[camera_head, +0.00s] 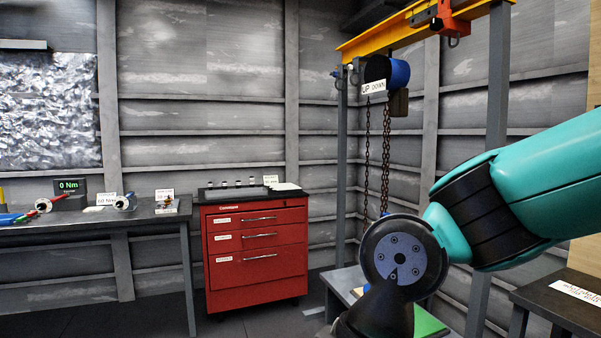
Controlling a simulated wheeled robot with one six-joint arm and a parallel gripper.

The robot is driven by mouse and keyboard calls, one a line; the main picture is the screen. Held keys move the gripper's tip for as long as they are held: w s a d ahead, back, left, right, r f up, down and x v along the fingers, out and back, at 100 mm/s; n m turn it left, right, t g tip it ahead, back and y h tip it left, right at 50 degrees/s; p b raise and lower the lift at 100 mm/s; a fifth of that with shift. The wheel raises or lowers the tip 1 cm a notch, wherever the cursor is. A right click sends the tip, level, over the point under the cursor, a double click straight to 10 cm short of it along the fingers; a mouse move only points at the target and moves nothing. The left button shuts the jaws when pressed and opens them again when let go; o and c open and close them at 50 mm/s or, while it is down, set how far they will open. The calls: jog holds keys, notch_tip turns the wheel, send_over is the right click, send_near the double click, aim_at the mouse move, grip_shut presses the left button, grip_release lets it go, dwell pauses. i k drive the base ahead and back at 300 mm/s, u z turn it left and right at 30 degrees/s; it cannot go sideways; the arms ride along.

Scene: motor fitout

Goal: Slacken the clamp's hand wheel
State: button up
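I cannot make out a clamp or its hand wheel for certain in the head view. My teal and black arm reaches in from the right, and its dark wrist joint covers much of a low table (342,277) with a green patch (428,322). My gripper is not visible; the arm runs out of the picture at the bottom. A small metal fixture with a reddish part (166,203) stands at the right end of the left workbench (95,236), too small to tell what it is.
A red drawer cabinet (257,263) stands at the centre, drawers shut. A yellow gantry beam (415,30) carries a blue hoist (398,73) with hanging chains (366,155). A dark table (560,312) is at lower right. A display reading 0 Nm (68,186) sits on the workbench.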

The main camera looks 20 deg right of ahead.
aim_at(436, 24)
jog(key=i, duration=3.55)
jog(key=z, duration=1.5)
